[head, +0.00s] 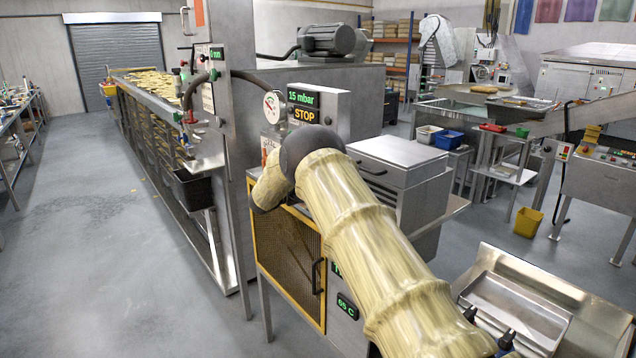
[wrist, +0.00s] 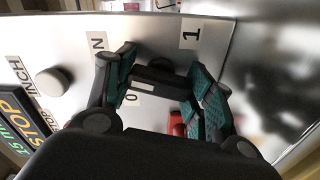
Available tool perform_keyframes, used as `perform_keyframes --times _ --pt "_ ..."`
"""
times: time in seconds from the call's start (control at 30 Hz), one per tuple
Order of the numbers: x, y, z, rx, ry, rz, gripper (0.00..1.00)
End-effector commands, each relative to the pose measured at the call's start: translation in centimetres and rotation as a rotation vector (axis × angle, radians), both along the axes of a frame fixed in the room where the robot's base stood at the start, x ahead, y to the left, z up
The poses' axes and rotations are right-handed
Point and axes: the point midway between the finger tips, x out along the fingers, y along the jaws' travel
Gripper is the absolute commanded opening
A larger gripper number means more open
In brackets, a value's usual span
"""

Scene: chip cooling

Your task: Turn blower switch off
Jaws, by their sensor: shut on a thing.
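The blower switch (wrist: 160,80) is a black handle on a steel panel (wrist: 225,45) in the wrist view. A label "1" (wrist: 190,33) is above it to the right and a label "0" (wrist: 131,98) below it to the left. My gripper (wrist: 164,78), with teal-padded fingers, is shut on the switch, one finger on each side. The handle is partly hidden, so I cannot tell which label it points to. In the head view my arm covers the gripper and switch; the display there (head: 303,106) reads "15 mbar" and "STOP".
A grey button (wrist: 52,82) labelled "INCH" sits left of the switch. A red part (wrist: 177,123) shows close by the right finger. A round gauge (head: 273,106) and a yellow-framed mesh door (head: 290,262) are near my arm. The floor (head: 90,270) on the left is clear.

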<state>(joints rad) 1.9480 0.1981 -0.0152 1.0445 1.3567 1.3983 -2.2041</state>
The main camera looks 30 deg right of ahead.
Motion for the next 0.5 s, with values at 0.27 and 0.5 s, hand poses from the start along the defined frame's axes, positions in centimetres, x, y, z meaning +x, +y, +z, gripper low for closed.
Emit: perform_keyframes --times 0.27,0.5 --pt "0.03 0.01 0.03 -0.013 0.171 0.001 0.29" --pt "0.01 -0.01 -0.03 -0.019 0.246 0.001 0.29"
